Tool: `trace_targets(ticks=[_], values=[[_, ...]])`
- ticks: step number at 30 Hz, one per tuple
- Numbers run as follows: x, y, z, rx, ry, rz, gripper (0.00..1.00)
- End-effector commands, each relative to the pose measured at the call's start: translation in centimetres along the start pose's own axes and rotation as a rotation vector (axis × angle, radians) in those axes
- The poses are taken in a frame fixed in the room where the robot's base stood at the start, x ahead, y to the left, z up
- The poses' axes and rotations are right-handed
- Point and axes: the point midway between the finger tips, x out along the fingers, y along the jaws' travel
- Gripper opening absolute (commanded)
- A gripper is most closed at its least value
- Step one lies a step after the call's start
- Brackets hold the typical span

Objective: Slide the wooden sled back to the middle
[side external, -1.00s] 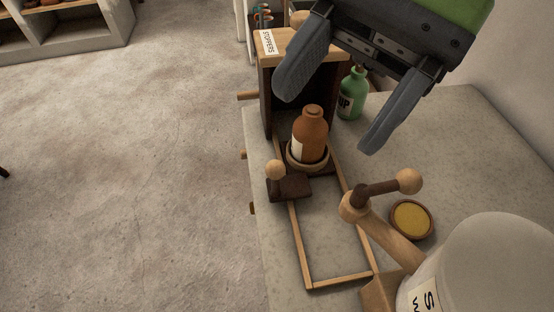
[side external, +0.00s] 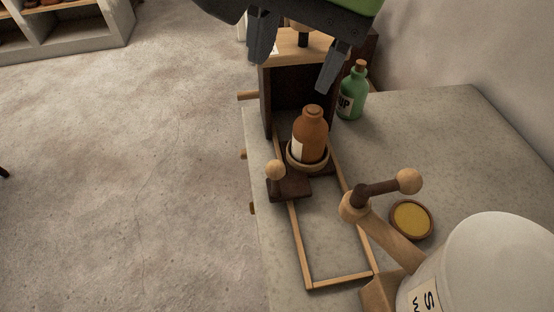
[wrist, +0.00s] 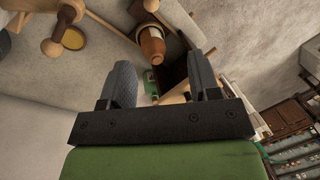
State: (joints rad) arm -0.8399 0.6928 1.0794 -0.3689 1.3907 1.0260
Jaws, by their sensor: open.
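The dark wooden sled (side external: 291,187) sits at the far end of a pale wooden rail frame (side external: 302,248), by the mouth of the dark box. A round pale knob (side external: 275,170) stands on its left side. A brown bottle (side external: 311,136) with a pale label stands upright in the sled's round holder (side external: 294,161); the bottle also shows in the wrist view (wrist: 151,42). My gripper (side external: 292,74) is open above the box, behind and above the bottle. In the wrist view its spread fingers (wrist: 162,66) hold nothing.
The box (side external: 268,98) has a pale wooden top; a dark peg (side external: 303,41) shows between my fingers. A green bottle (side external: 352,96) stands right of it. A wooden crank (side external: 380,189), a yellow-filled dish (side external: 411,219) and a white tub (side external: 490,260) are nearer. The near rail stretch is empty.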

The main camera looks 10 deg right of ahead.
Motion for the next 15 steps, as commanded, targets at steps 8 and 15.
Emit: trace_targets(ticks=[8, 15], values=[[5.3, 1.2, 0.0, 0.001, -0.003, 0.006, 0.56], [8.5, 1.6, 0.1, 0.001, -0.003, 0.005, 0.56]])
